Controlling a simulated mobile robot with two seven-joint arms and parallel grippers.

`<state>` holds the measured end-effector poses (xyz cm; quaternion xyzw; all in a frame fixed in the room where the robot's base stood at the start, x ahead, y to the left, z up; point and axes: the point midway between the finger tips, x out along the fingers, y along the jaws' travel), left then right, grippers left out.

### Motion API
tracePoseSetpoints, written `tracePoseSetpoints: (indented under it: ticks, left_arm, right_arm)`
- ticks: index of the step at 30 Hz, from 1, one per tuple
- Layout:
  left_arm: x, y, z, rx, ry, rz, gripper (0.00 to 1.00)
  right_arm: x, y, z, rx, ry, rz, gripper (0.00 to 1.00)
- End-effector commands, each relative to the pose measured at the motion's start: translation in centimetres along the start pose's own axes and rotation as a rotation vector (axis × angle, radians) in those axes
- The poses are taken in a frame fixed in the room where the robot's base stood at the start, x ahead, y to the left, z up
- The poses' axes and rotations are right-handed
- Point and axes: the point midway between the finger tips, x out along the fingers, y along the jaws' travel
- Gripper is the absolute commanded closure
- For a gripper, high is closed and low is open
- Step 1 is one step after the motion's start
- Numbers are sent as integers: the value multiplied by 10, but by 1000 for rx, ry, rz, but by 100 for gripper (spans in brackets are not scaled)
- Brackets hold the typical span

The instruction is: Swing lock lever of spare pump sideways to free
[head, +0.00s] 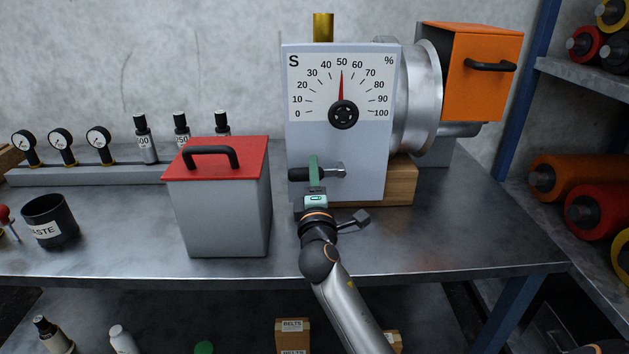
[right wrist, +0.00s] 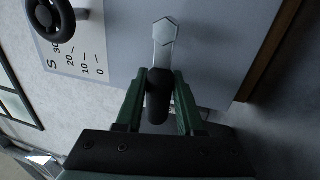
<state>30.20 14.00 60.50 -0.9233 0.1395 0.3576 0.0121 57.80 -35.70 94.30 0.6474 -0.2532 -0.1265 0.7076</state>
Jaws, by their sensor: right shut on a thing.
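The spare pump (head: 338,150) is a pale grey box on the bench. Its front has a dial marked S and %, with a red needle (head: 342,85) near 50 and a black handwheel (head: 343,115). The lock lever (head: 332,170) sits low on this front, lying about level, with its hex pivot at the right and its black grip (head: 298,175) at the left. My right gripper (head: 313,173) is shut on the lever. In the right wrist view, the green fingers (right wrist: 160,90) stand on both sides of the black grip (right wrist: 158,95). My left gripper is not in view.
A grey box with a red lid (head: 228,150) stands left of my right gripper. An orange box (head: 486,75) and a metal flange (head: 420,95) are right of the pump. A black waste cup (head: 50,222) stands at far left. The bench front (head: 440,240) is clear at right.

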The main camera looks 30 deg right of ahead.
Motion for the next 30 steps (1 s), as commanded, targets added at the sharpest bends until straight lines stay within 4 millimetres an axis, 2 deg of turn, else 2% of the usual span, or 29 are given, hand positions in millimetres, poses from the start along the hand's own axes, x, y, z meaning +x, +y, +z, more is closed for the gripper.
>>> tracePoseSetpoints:
  ticks: [19, 20, 27, 30]
  left_arm:
    - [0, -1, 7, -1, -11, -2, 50]
    - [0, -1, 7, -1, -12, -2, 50]
    - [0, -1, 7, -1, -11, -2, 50]
    - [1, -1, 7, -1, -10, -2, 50]
  right_arm:
    - [1, 4, 0, 56, -10, 1, 100]
    - [1, 4, 0, 56, -10, 1, 61]
    - [1, 3, 0, 51, -10, 1, 34]
    - [1, 3, 0, 50, -10, 1, 33]
